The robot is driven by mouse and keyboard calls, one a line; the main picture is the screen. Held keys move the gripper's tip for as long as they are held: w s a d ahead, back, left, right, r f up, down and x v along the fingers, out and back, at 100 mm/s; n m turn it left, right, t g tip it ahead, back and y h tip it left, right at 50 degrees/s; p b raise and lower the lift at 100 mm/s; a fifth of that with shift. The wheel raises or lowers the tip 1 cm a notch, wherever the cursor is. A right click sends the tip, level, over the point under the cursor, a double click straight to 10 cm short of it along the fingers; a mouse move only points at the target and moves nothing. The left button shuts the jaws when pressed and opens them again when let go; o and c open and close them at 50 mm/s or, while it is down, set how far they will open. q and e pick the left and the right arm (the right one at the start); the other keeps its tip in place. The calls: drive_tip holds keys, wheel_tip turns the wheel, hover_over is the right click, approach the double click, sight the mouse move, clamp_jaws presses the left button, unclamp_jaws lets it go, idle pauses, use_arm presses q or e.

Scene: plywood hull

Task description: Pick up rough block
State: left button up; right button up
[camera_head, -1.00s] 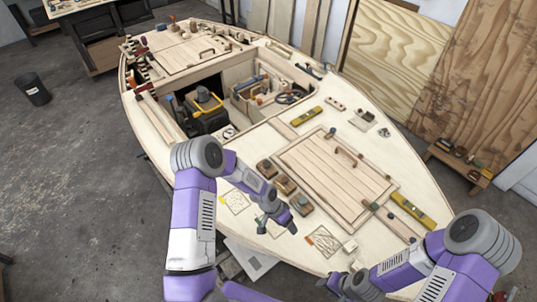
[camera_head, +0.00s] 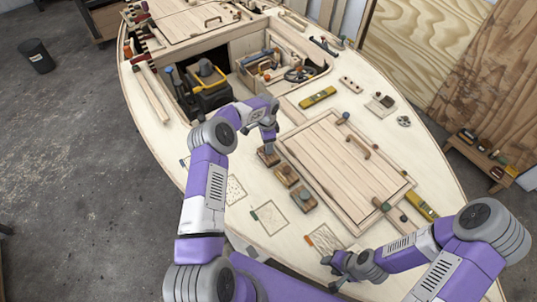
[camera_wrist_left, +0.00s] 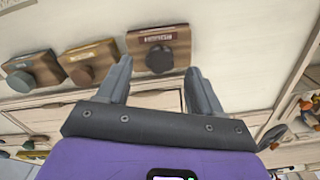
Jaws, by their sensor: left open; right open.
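Three wooden blocks with round knobs stand in a row on the pale deck: a far one (camera_head: 266,158), a middle one (camera_head: 286,176) and a near one (camera_head: 303,200). In the left wrist view the block with a dark knob and a reddish label (camera_wrist_left: 160,38) lies just beyond the fingertips; its label is too blurred to read surely. My left gripper (camera_head: 268,143) is open and empty, right at the far block, partly hiding it. It also shows in the left wrist view (camera_wrist_left: 158,66), its tips on either side of the knob. My right gripper (camera_head: 337,271) is open and empty over the near deck.
A raised plank hatch (camera_head: 335,165) lies right of the blocks. Left of it is an open well with a black-and-yellow toolbox (camera_head: 208,90). A yellow level (camera_head: 318,96) lies beyond the hatch. Marked squares, one being (camera_head: 269,217), lie on the deck nearby.

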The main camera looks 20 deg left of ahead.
sight(270, 160)
use_arm(q)
wheel_tip(270, 160, down, 4)
drive_tip(key=shift+w+d+f, duration=0.1)
drive_tip(key=shift+w+d, duration=0.05)
clamp_jaws()
idle(0.4)
